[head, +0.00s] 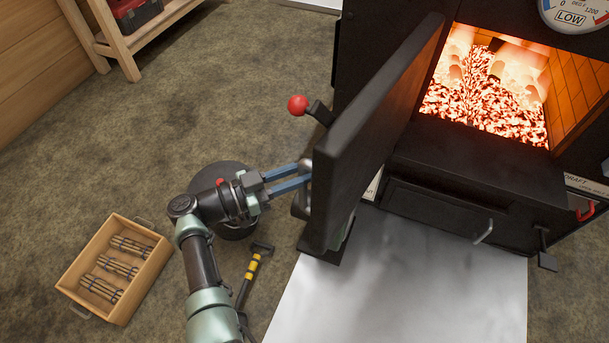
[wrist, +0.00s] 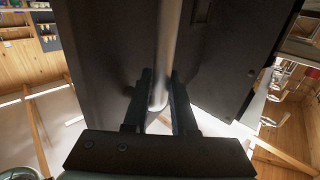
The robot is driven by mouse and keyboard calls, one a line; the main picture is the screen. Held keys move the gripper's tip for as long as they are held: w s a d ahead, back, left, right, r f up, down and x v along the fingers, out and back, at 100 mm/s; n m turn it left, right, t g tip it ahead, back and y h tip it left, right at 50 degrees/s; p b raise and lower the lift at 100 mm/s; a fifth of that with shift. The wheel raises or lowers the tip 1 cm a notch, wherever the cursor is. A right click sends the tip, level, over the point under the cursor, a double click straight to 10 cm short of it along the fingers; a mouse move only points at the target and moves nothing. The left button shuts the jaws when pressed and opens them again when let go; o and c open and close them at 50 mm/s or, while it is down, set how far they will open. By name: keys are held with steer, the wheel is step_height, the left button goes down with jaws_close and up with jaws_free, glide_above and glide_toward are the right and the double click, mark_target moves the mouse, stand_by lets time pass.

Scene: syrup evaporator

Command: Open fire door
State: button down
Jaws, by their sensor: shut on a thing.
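The black fire door (head: 368,130) stands swung open to the left of the firebox in the head view. Glowing embers (head: 487,95) show in the open firebox behind it. My gripper (head: 303,178) is at the door's outer face, with its blue fingers around the metal door handle (head: 299,203). In the wrist view my gripper (wrist: 159,98) is shut on the grey handle bar (wrist: 168,60), one finger on each side. A red ball knob (head: 297,105) sits on a black latch lever at the door. Part of the handle is hidden by the fingers and door edge.
A yellow-and-black handled tool (head: 252,267) lies near my arm. A pale floor sheet (head: 420,285) lies before the stove. A wooden rack (head: 133,59) stands at upper left.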

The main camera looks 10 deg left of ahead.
steer(key=shift+w+d+r, duration=0.1)
steer(key=shift+w+r, duration=0.05)
steer(key=shift+r, duration=0.05)
steer(key=c, duration=0.7)
jaws_free()
steer(key=shift+d+f, duration=0.1)
steer(key=shift+c, duration=0.2)
steer(key=v, duration=1.3)
steer(key=shift+b, duration=0.4)
